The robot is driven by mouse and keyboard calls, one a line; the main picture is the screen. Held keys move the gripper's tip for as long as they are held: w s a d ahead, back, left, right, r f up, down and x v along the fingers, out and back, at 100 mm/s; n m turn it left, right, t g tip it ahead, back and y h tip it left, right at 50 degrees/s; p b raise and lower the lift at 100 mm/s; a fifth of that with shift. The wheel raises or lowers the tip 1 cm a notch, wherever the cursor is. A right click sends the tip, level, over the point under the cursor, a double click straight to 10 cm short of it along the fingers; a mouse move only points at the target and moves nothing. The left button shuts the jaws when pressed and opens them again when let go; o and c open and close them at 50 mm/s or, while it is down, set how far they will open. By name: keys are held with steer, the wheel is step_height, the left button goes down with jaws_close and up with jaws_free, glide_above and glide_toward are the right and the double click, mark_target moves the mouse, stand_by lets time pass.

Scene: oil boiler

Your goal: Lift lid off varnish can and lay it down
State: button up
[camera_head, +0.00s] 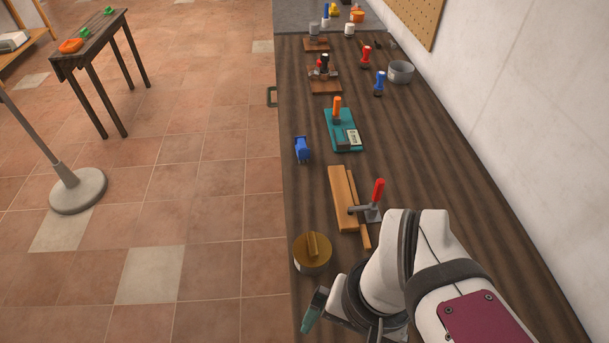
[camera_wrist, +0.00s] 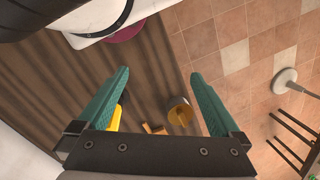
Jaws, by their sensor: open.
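The varnish can (camera_head: 312,262) stands upright on the dark wooden bench near its left edge. Its round golden-brown lid (camera_head: 300,247) is on top, with a raised bar handle (camera_head: 313,243) across it.
A wooden block (camera_head: 342,198) and a red-handled clamp (camera_head: 374,202) lie just beyond the can. A blue object (camera_head: 302,149) and a teal board (camera_head: 341,130) are farther along. The bench's left edge is close to the can; bare bench lies right of the clamp.

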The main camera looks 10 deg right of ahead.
steer(key=w+r+n, duration=0.3)
steer(key=w+n, duration=0.8)
steer(key=n+h, duration=0.2)
steer(key=n, duration=1.1)
glide_above(313, 242)
step_height(313, 242, down, 3)
step_height(313, 242, down, 15)
steer(key=shift+f, duration=0.1)
steer(key=c, duration=1.2)
